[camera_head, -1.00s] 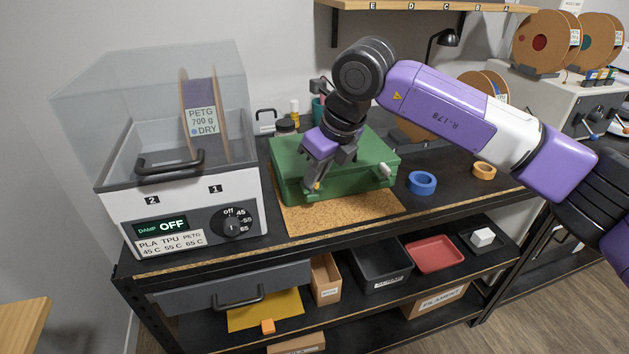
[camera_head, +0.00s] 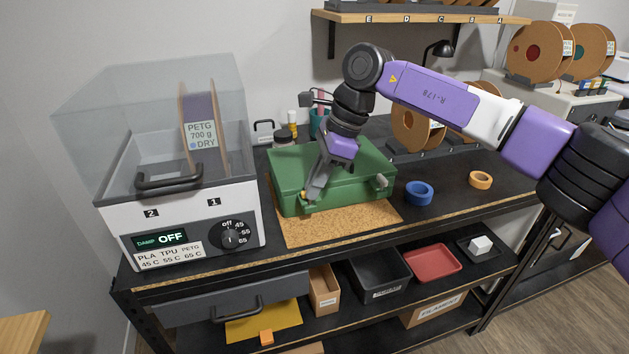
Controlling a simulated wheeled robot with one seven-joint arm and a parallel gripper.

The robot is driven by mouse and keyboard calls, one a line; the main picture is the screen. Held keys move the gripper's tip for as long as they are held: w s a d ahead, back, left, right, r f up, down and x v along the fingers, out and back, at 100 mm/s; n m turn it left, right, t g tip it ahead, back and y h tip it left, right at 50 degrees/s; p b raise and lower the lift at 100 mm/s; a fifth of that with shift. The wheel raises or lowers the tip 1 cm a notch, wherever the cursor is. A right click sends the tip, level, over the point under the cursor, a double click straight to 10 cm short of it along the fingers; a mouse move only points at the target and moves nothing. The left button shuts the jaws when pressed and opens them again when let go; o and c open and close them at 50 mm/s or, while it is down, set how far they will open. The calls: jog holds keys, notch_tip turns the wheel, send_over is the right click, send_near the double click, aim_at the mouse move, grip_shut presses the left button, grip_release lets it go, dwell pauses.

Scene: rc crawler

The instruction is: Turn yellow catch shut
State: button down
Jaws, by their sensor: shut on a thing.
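A green case (camera_head: 350,190) with its lid down sits on a cork mat on the bench. The yellow catch (camera_head: 304,195) is at the left of the case's front and shows only as a small bit of yellow beside my fingers. My gripper (camera_head: 309,196) reaches down over the lid, tilted, and is shut on the yellow catch. The fingers hide most of the catch, so its exact angle is unclear. A pale second catch (camera_head: 380,181) is at the right of the case's front.
The cork mat (camera_head: 335,228) is bare in front of the case. A filament dryer (camera_head: 185,215) stands close on the left. A blue tape roll (camera_head: 419,193) and an orange roll (camera_head: 480,180) lie to the right. Jars stand behind the case.

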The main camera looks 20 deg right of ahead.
jog(key=shift+w+n+g, duration=0.1)
jog(key=shift+n+g, duration=0.3)
jog(key=shift+n, duration=0.4)
jog(key=c, duration=1.5)
grip_release()
